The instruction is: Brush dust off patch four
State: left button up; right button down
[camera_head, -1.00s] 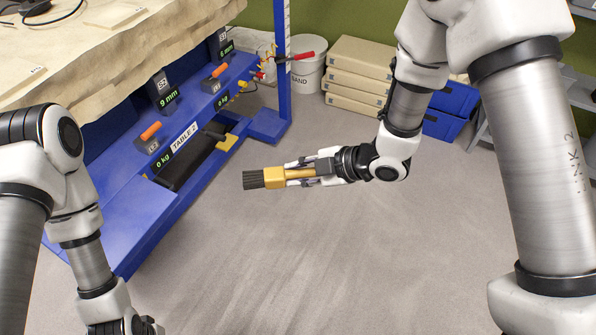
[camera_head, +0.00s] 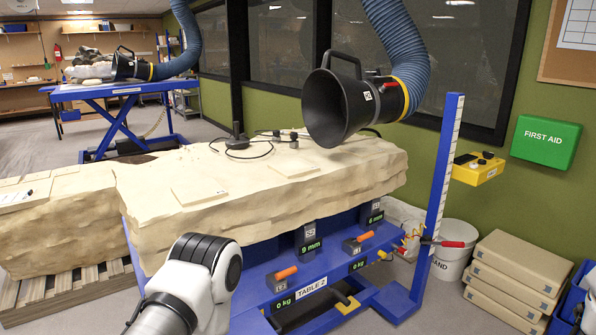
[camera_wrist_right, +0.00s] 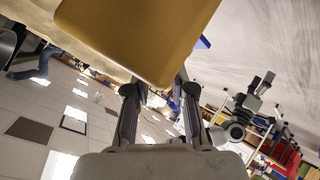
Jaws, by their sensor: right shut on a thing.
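A pale, rough-edged stone block (camera_head: 330,175) lies on blue table 2 (camera_head: 255,290) in the head view. Flat square patches show on its top, one at the front left (camera_head: 200,191) and one further back (camera_head: 293,167). I cannot read which is patch four, and no dust can be told. My right gripper (camera_wrist_right: 160,95) is shut on the brush (camera_wrist_right: 140,35), whose golden-yellow body fills the top of the right wrist view. Its bristles are hidden there. The head view shows neither the brush nor my grippers, only part of my left arm low at the left.
A black extraction hood (camera_head: 345,105) on a blue hose hangs over the block's back right. A black cabled device (camera_head: 237,140) lies on top. A blue ruled post (camera_head: 437,195) stands at the right end, near a white bucket (camera_head: 455,245) and stacked boxes (camera_head: 512,275).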

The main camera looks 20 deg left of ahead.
jog(key=shift+s+a+f, duration=0.2)
jog(key=shift+a+f, duration=0.1)
jog(key=shift+a, duration=0.05)
jog(key=w+d+m+t+h, duration=0.4)
jog(key=w+d+m+h, duration=0.1)
jog(key=d+m+h, duration=0.4)
jog(key=shift+w+d+m+t, duration=0.2)
jog(key=shift+d+m+t, duration=0.2)
jog(key=shift+d+m, duration=0.55)
